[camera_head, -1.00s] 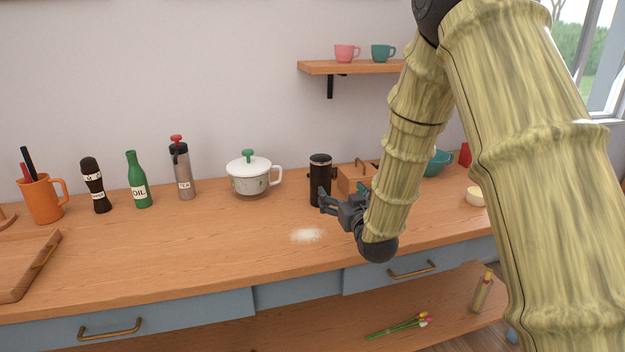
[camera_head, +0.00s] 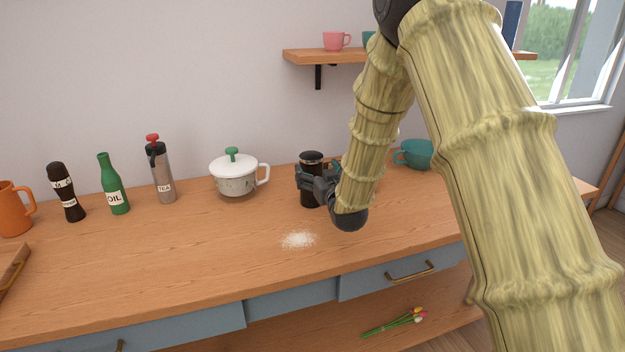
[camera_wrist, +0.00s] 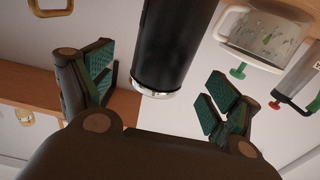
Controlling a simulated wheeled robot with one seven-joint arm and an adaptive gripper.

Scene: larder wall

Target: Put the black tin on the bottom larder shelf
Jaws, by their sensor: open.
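The black tin (camera_head: 312,159) stands upright on the wooden counter, with a dark lid and a silvery rim. In the wrist view the tin (camera_wrist: 172,45) appears upside down between my spread fingers. My gripper (camera_head: 310,179) is open at the tin's upper half, with its fingers on either side. The wrist view shows the gripper (camera_wrist: 160,88) too, with gaps between the green finger pads and the tin. A low wooden shelf (camera_head: 345,343) runs under the counter. My arm hides part of the counter to the right.
White powder (camera_head: 298,240) lies in front. Tulips (camera_head: 395,321) lie on the low shelf. A wall shelf (camera_head: 303,57) holds cups.

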